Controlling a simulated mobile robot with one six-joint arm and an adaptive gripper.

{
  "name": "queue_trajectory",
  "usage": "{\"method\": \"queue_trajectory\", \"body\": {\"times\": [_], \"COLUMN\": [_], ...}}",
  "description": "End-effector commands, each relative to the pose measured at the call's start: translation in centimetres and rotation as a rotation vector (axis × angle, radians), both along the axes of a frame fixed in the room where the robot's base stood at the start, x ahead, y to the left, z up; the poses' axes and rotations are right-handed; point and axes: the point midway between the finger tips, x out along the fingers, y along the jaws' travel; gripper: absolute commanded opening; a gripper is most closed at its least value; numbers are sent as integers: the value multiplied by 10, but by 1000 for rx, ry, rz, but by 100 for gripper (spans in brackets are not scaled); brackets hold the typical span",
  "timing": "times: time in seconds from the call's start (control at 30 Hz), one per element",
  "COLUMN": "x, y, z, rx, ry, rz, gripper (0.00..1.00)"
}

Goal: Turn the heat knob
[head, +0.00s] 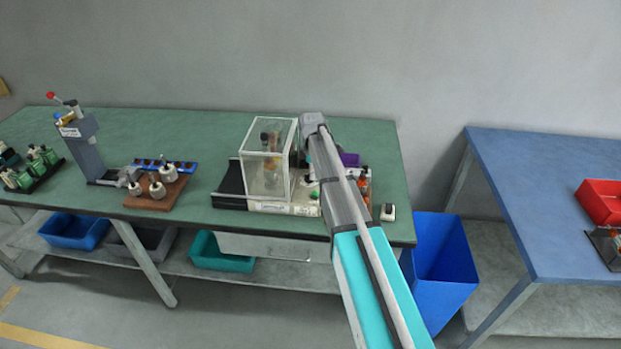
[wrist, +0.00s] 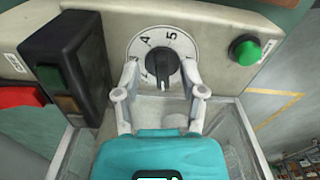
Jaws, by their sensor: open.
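The heat knob (wrist: 161,68) is a black pointer knob on a round white dial with numbers, seen in the wrist view on a beige panel. My gripper (wrist: 160,72) is open, with one light grey finger on each side of the knob. The fingertips lie over the lower part of the dial; whether they touch the knob I cannot tell. In the head view the knob is not discernible, and my arm hides part of the machine (head: 285,208) with a clear box on the green bench.
In the wrist view a green button (wrist: 246,50) is right of the dial, and a black switch box (wrist: 70,65) is left of it. In the head view a clear box (head: 268,165) stands beside my arm. A blue bin (head: 440,265) stands right of the green bench (head: 215,130).

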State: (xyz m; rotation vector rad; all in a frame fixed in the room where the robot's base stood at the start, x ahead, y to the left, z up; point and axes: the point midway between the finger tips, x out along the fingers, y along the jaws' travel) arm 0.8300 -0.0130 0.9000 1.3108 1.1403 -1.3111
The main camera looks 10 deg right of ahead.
Motion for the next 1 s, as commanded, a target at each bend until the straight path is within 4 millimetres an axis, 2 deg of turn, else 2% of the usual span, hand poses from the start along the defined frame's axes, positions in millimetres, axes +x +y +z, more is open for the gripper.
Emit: {"method": "queue_trajectory", "body": {"times": [0.17, 0.57, 0.67, 0.87, 1.0], "x": [0, 0, 0, 0, 1], "y": [0, 0, 0, 0, 0], "z": [-8, -9, -9, -9, -9], "rx": [0, 0, 0, 0, 0], "ry": [0, 0, 0, 0, -1], "rz": [0, 0, 0, 0, 0], "gripper": [53, 53, 38, 1, 0]}}
